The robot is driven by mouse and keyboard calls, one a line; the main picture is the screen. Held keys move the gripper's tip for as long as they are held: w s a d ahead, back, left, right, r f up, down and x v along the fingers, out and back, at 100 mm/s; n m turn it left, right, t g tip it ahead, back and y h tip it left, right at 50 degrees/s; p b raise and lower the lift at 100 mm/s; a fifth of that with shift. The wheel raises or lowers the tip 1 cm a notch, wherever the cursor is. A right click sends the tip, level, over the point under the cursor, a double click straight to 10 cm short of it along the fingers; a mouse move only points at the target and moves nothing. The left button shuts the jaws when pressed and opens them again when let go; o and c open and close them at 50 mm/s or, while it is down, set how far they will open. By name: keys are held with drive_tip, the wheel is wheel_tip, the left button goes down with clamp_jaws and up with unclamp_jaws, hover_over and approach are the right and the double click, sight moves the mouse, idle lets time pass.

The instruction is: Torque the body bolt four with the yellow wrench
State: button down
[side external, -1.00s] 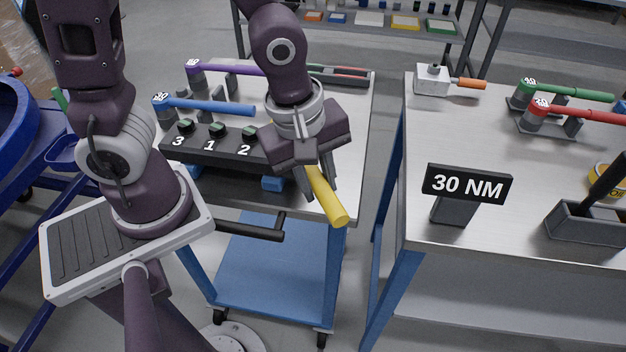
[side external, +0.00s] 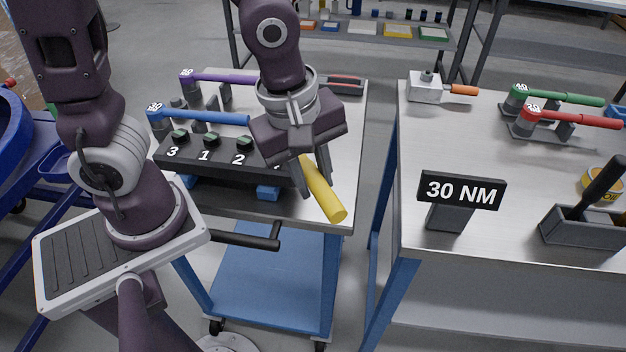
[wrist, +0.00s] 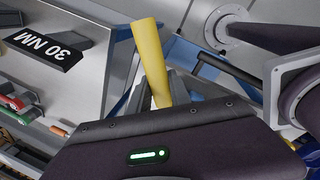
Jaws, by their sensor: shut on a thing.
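My gripper (side external: 314,183) is shut on the yellow wrench (side external: 327,200) by its handle, over the front right of the left cart. The handle's free end points toward the camera. It also shows in the wrist view (wrist: 149,55), sticking out past the gripper body. The wrench's head is hidden behind my gripper. The black bolt block (side external: 205,168) has green-topped bolts labelled 3, 1 and 2 in view. A fourth label is partly covered at its right end. The bolt there is hidden, so I cannot tell whether the wrench sits on it.
A blue wrench (side external: 205,115) and a purple wrench (side external: 225,77) rest on stands behind the block. The right table holds a 30 NM sign (side external: 461,190), green (side external: 560,95) and red (side external: 575,118) wrenches, and a dark tray (side external: 580,232). A gap separates the two tables.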

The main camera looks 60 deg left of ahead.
drive_tip(key=shift+r, duration=2.6)
